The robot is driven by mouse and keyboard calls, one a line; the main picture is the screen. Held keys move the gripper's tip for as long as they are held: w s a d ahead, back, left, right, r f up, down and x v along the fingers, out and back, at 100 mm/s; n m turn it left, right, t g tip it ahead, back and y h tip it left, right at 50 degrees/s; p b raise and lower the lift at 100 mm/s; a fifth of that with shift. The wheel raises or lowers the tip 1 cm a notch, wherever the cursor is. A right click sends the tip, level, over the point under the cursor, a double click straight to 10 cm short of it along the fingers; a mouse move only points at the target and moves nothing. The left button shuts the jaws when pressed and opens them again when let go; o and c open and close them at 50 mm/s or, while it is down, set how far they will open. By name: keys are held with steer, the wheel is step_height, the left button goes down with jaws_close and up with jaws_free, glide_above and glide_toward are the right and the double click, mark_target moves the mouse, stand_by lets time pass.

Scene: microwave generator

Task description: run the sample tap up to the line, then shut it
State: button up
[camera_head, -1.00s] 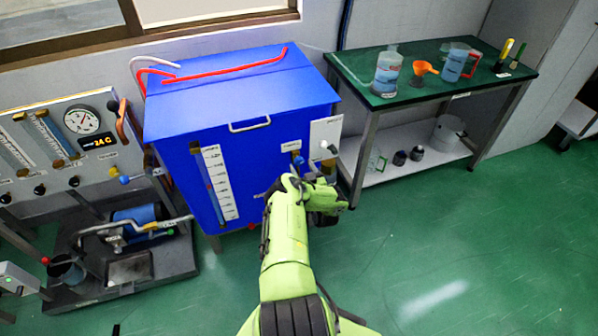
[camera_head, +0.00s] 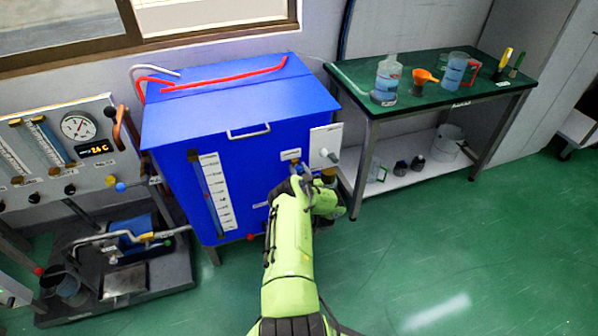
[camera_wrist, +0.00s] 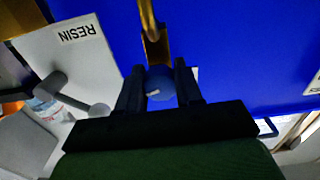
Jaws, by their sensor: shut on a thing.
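The blue tank (camera_head: 255,170) stands in the middle of the head view. The tap's blue ball knob (camera_wrist: 161,84) sits on a brass lever (camera_wrist: 152,40) in the wrist view. My gripper (camera_wrist: 160,90) is shut on this knob, one finger on each side. In the head view my gripper (camera_head: 298,180) is at the tank's lower right front, and hides most of the tap. Its outlet, any vessel under it and any flow cannot be seen.
A white plate (camera_wrist: 75,55) marked RESIN, with a grey lever, is beside the tap. A scaled gauge (camera_head: 216,195) is on the tank's front. A green bench (camera_head: 420,90) at right holds a bottle (camera_head: 387,80), an orange funnel (camera_head: 425,76) and a jug (camera_head: 456,70).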

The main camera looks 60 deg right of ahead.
steer(key=shift+s+r+m+p, duration=0.1)
steer(key=shift+r+m+p, duration=0.05)
steer(key=shift+m+p, duration=0.95)
steer(key=shift+f+m, duration=0.25)
steer(key=shift+m, duration=0.65)
steer(key=o, duration=1)
steer(key=shift+o, duration=0.2)
steer(key=shift+a, duration=0.1)
steer(key=p+v, duration=0.9)
steer(key=v, duration=0.6)
steer(key=shift+a+p, duration=0.2)
steer(key=shift+p, duration=0.15)
steer(key=shift+s+r, duration=0.1)
steer(key=shift+s, duration=0.05)
